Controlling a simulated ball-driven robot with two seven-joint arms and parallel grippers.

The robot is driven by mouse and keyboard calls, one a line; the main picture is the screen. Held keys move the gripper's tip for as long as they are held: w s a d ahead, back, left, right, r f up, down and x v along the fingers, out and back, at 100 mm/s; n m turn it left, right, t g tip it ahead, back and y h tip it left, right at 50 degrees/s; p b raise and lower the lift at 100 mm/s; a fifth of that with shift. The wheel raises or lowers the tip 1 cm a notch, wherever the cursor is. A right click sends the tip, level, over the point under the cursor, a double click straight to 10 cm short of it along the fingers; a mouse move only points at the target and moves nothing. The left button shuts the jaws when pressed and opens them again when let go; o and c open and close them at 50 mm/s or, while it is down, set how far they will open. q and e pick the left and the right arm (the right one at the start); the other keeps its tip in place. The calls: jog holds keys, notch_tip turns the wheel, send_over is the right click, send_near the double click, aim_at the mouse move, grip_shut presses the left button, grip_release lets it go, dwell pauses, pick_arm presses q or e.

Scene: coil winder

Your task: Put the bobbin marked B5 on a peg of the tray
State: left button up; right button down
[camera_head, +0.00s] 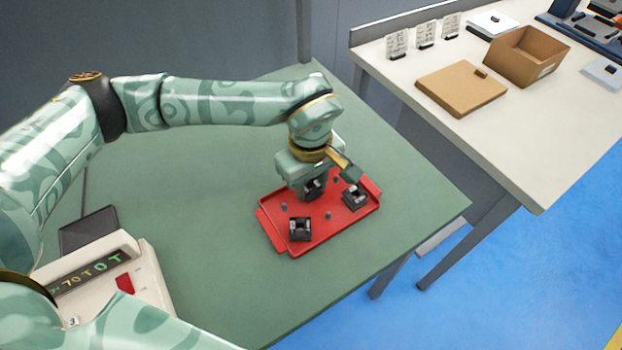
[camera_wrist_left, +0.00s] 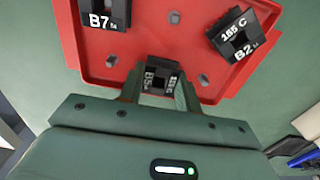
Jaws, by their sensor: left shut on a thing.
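The red tray (camera_head: 345,222) lies on the green table and also shows in the left wrist view (camera_wrist_left: 170,45). My left gripper (camera_wrist_left: 158,72) points down over the tray's far side and is shut on bobbin B5 (camera_wrist_left: 160,77). In the head view the held black bobbin (camera_head: 313,188) shows under the gripper, partly hidden. Whether B5 hangs clear or sits on a peg I cannot tell. Bobbin B7 (camera_wrist_left: 105,14) is on the tray at the right in the head view (camera_head: 354,197). Bobbin B2 (camera_wrist_left: 242,35) is at the front left (camera_head: 300,229). My right gripper is not in view.
Several short grey pegs on the tray are bare, one near the front middle (camera_head: 328,215). A beige machine with a display (camera_head: 95,275) stands at the table's left. A white bench (camera_head: 530,150) at the right bears a cardboard box (camera_head: 527,57). The green table around the tray is clear.

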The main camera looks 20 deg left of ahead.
pick_arm(q)
jog(key=o, duration=1.1)
jog(key=shift+f, duration=0.1)
notch_tip(320, 180, up, 16)
jog(key=p, duration=0.4)
jog(key=shift+p, duration=0.35)
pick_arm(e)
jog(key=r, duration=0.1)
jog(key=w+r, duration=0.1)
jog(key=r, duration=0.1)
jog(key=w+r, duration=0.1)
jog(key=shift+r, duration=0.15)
